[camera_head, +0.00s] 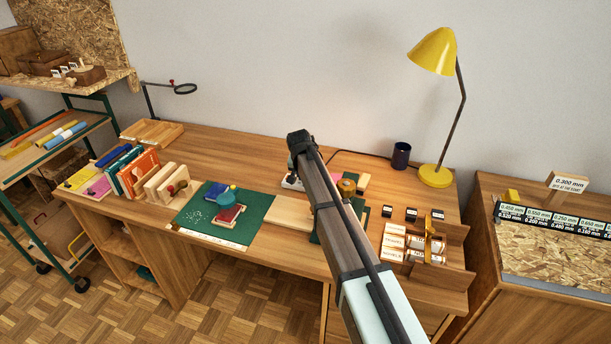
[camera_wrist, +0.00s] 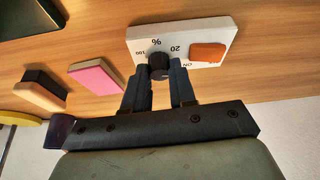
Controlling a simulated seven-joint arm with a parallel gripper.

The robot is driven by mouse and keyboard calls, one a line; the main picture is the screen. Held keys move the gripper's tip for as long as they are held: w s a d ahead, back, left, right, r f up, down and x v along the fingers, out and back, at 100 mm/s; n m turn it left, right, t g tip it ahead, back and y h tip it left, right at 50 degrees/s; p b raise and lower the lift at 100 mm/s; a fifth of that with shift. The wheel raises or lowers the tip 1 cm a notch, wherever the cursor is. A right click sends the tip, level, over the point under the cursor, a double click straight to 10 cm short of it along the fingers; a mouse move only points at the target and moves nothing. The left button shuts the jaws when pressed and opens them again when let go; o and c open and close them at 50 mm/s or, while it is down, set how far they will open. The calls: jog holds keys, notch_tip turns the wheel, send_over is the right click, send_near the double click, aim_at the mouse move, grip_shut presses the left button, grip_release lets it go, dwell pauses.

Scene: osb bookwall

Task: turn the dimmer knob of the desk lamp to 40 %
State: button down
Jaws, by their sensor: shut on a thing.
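The yellow desk lamp (camera_head: 435,177) stands at the back right of the desk, its shade tilted to the left. Its white dimmer box (camera_wrist: 140,40) lies on the desk in the wrist view, with an orange switch (camera_wrist: 208,52) and printed marks including "%", "20" and "100". In the head view only a bit of the box (camera_head: 290,183) shows beside my arm. My gripper (camera_wrist: 161,80) is shut on the black dimmer knob (camera_wrist: 159,59), one finger on each side. The knob's setting cannot be read. My arm hides the gripper's fingers in the head view.
A pink block (camera_wrist: 95,77) and a dark-and-tan block (camera_wrist: 42,90) lie near the box. A dark blue cup (camera_head: 401,155) stands left of the lamp, with a black cable on the desk. A green mat (camera_head: 255,212) with stamping things lies left of my arm.

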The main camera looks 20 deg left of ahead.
jog(key=shift+a+m+h, duration=0.15)
jog(key=shift+m+h, duration=0.55)
jog(key=shift+m, duration=1.3)
jog(key=c, duration=1)
grip_release()
jog(key=shift+o, duration=0.2)
jog(key=v, duration=1.3)
jog(key=shift+r, duration=0.45)
jog(key=shift+a, duration=0.1)
